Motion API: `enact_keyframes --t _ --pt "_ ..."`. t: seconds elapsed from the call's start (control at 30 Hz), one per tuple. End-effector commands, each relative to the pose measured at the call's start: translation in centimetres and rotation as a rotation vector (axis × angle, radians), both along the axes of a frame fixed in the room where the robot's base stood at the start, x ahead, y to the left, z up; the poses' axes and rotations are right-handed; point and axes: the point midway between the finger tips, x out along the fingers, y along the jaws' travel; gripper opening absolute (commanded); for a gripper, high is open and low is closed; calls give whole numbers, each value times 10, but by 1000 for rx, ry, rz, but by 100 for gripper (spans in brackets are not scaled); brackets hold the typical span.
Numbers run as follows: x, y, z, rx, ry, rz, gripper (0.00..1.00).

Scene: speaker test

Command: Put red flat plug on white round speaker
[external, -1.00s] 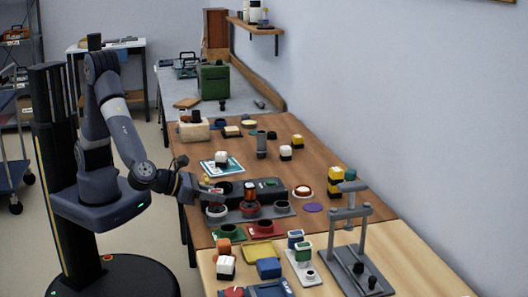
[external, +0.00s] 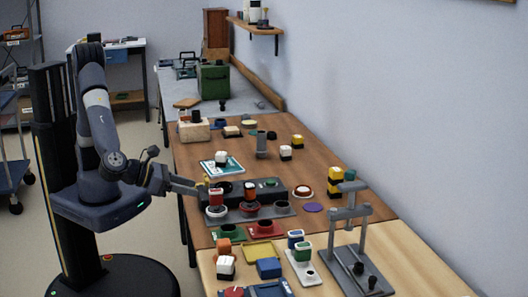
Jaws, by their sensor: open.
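The red flat plug (external: 216,196) stands on the white round speaker (external: 215,212) at the left end of the grey tray. It looks upright, though its fit cannot be made out at this size. My gripper (external: 198,189) is open and empty just left of the plug, with its fingers pointing right toward it. A small gap seems to lie between the fingertips and the plug.
Another red and dark piece (external: 250,191) stands on a red round base beside it on the grey tray (external: 272,210). A dark box (external: 268,187) lies behind. Green and red dishes (external: 265,229) sit in front. A grey press stand (external: 352,245) is at the right.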

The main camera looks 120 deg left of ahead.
Motion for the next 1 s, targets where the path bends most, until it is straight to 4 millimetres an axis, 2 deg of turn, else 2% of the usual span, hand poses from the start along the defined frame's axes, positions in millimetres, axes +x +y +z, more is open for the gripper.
enact_keyframes --t 0.13,0.4,0.77,1.0 --pt "-16 -17 10 0 -2 -4 42" --pt "-26 -26 16 0 0 1 42" --pt "-25 -24 15 0 0 1 42" --pt "-6 -5 3 1 2 6 42"
